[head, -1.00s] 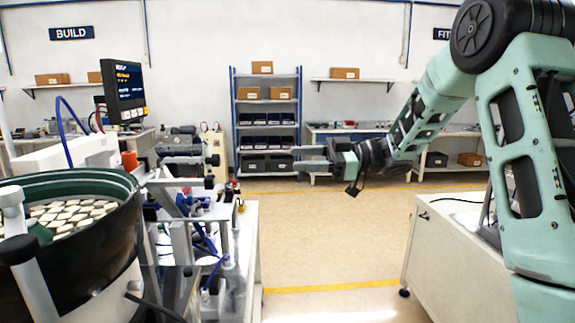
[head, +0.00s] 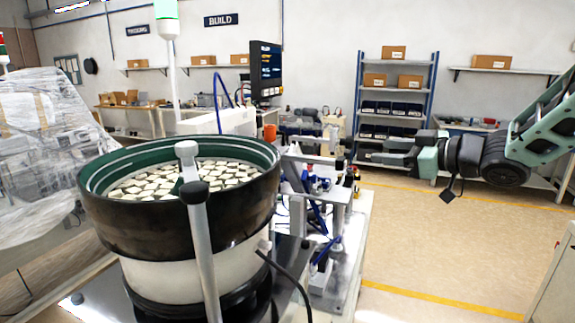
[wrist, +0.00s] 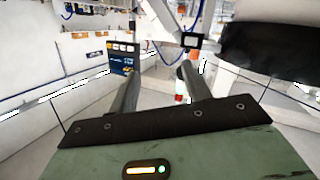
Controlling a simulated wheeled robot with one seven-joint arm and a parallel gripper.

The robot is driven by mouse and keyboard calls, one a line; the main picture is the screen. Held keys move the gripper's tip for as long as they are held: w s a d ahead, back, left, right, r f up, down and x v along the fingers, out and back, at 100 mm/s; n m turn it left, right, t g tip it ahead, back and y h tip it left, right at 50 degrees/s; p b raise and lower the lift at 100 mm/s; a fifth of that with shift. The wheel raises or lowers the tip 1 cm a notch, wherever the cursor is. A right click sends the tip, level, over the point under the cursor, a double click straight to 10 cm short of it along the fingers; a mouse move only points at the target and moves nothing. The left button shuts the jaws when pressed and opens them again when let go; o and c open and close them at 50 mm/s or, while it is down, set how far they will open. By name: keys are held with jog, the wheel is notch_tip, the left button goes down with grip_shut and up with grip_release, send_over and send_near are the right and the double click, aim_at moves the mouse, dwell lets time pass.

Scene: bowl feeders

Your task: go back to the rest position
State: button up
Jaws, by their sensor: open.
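My gripper (head: 392,152) is at the right of the head view, held in the air and pointing left, with nothing in it. In the wrist view its two fingers (wrist: 158,88) stand apart with an empty gap between them. My arm reaches in from the right edge of the head view. The bowl feeder (head: 180,235), a black drum with a green inside, stands left of the gripper and clear of it. It holds many pale flat parts (head: 185,180).
A machine bench (head: 325,215) with blue and metal fixtures adjoins the bowl feeder. A monitor (head: 266,72) stands behind it. A wrapped machine (head: 50,150) is at far left. A blue shelf rack (head: 398,80) is at the back. The floor (head: 440,245) at right is open.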

jog(key=s+a+f+m+g+h, duration=0.2)
jog(key=s+a+f+h, duration=0.25)
jog(key=s, duration=0.25)
jog(key=s+a+f+m+g+h, duration=0.2)
jog(key=s+a+f+h, duration=0.15)
jog(key=s+f, duration=0.35)
jog(key=s+f+g+h, duration=0.1)
jog(key=s+f+g, duration=0.1)
jog(key=s, duration=0.9)
jog(key=s+f+g+h, duration=0.1)
jog(key=s+g, duration=0.4)
jog(key=s, duration=0.7)
jog(key=shift+a+f+g+h+b, duration=0.3)
jog(key=shift+a+f, duration=0.05)
jog(key=shift+f, duration=0.45)
